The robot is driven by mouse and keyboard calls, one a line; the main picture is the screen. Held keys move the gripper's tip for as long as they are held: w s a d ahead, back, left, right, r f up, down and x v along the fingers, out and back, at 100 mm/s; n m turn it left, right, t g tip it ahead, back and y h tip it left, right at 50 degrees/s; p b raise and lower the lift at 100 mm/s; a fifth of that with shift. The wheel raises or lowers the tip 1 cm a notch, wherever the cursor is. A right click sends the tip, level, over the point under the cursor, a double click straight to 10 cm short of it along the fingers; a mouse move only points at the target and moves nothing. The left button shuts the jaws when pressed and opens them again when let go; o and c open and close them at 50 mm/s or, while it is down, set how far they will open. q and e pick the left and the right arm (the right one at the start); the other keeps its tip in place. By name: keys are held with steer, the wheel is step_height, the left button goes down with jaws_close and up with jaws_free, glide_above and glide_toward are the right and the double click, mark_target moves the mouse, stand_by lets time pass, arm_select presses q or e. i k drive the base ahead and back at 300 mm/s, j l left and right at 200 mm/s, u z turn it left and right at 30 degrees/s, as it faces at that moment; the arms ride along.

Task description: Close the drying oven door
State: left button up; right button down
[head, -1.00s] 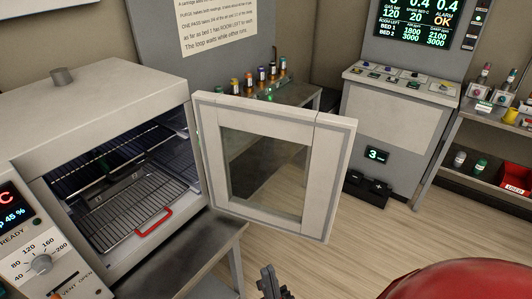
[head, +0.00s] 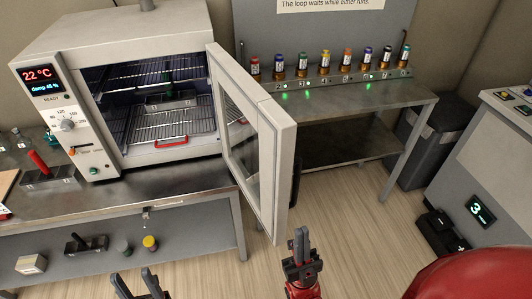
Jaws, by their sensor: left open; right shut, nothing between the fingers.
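The drying oven (head: 120,38) stands on a steel bench at the left in the head view. Its white door (head: 270,175) has a glass pane and stands wide open, hinged on the oven's right side and jutting towards me. My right gripper (head: 300,236) is shut and empty, just right of the door's lower free corner in the picture; I cannot tell whether they touch. My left gripper (head: 138,278) is open and empty at the bottom edge, in front of the bench, apart from the door.
A wire rack with a red handle (head: 171,142) and a dark holder sit inside the oven. A grey table (head: 345,140) with several coloured vials stands behind the door. A grey bin (head: 425,145) and console are at the right. Wooden floor is open at centre.

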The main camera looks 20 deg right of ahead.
mark_target(263, 172)
steer(key=i+l+u, duration=0.1)
steer(key=l+u, duration=0.35)
steer(key=l, duration=0.65)
steer(key=k+l+u, duration=0.1)
steer(key=l+u, duration=0.35)
steer(key=l, duration=0.65)
steer(key=k+l+u, duration=0.2)
steer(key=k, duration=0.45)
steer(key=j, duration=0.1)
